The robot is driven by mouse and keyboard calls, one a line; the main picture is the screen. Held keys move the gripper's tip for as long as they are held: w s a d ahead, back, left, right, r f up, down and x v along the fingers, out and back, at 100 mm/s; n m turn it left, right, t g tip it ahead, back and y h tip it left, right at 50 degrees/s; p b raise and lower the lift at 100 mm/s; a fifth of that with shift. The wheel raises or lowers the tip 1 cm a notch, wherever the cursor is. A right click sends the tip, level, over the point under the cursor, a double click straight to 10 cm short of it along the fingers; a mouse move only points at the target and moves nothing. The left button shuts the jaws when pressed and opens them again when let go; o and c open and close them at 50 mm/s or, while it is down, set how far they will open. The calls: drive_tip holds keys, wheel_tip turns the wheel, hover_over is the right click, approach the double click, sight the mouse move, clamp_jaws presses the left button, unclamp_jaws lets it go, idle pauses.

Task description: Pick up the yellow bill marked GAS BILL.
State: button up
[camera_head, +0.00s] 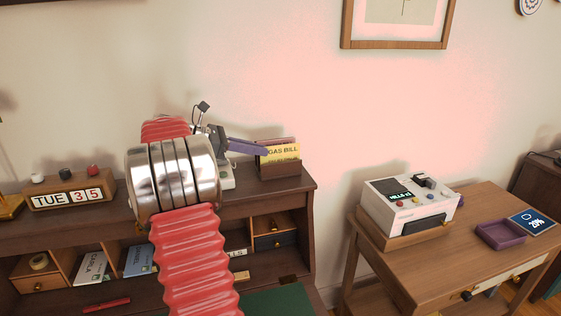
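The yellow bill marked GAS BILL (283,152) stands upright in a small brown wooden holder (280,170) at the right end of the desk top. A darker reddish edge shows behind the bill. My gripper (262,149) reaches from behind my red and silver arm, and a purple-grey finger points right, its tip at the bill's upper left edge. I cannot tell whether it touches the bill. Only one finger shows clearly, so I cannot tell whether it is open or shut.
My arm hides the middle of the desk (300,185). Pigeonholes below hold letters (140,260). A side table (440,255) at right bears a white machine (408,205) and a purple tray (500,234). A picture frame (396,44) hangs above.

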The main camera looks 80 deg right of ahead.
sight(281, 152)
drive_tip(key=shift+x, duration=1.35)
drive_tip(key=shift+x, duration=2.55)
drive_tip(key=shift+r, duration=0.2)
drive_tip(key=shift+c, duration=0.2)
clamp_jaws()
wheel_tip(281, 152, up, 10)
drive_tip(key=shift+r, duration=0.1)
